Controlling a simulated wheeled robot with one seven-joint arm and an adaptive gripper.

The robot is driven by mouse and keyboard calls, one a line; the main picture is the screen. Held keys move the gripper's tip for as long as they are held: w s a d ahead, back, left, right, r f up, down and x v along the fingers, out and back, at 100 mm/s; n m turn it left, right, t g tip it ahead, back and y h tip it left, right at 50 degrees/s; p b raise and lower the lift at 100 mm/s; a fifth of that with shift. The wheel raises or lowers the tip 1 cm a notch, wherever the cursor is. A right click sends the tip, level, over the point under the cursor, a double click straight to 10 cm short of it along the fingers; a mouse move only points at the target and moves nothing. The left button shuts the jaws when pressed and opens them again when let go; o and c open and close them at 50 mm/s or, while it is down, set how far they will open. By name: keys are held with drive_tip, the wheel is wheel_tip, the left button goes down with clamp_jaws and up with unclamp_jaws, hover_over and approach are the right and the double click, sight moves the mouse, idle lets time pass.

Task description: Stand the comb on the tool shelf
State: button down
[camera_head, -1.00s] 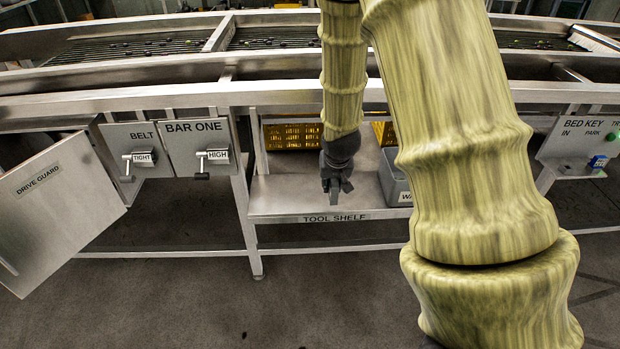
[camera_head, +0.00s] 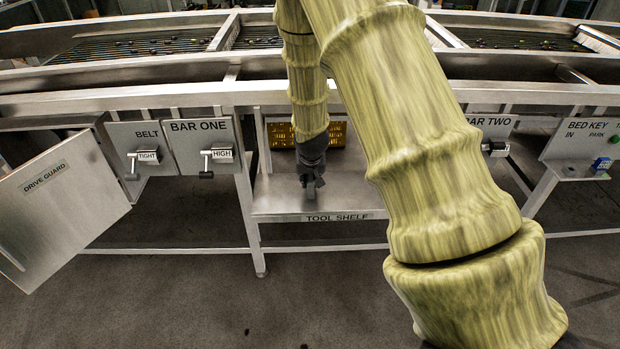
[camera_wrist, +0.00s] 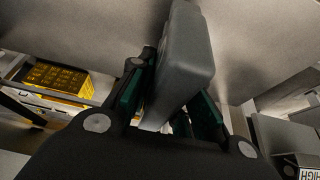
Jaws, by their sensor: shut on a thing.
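The tool shelf (camera_head: 272,205) is a grey metal ledge under the sizer bed, labelled along its front edge. My gripper (camera_head: 311,184) is over the shelf, pointing down, and looks small and dark in the head view. In the wrist view my gripper (camera_wrist: 168,112) is shut on a grey, slab-like thing (camera_wrist: 185,55), which I take to be the comb. Its teeth cannot be made out. Whether its lower end touches the shelf I cannot tell.
A yellow crate (camera_head: 340,134) stands behind the gripper; it also shows in the wrist view (camera_wrist: 58,78). The open drive guard door (camera_head: 62,205) is at left. The BAR ONE panel (camera_head: 203,145) is left of the shelf. My arm covers the shelf's right part.

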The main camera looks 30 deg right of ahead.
drive_tip(key=shift+f, duration=0.15)
drive_tip(key=shift+f, duration=0.65)
drive_tip(key=c, duration=1.3)
unclamp_jaws()
drive_tip(key=shift+r, duration=0.1)
drive_tip(key=shift+r, duration=0.75)
drive_tip(key=v, duration=1.1)
drive_tip(key=shift+s+a+r, duration=0.15)
drive_tip(key=shift+s+r, duration=0.05)
drive_tip(key=shift+r, duration=0.1)
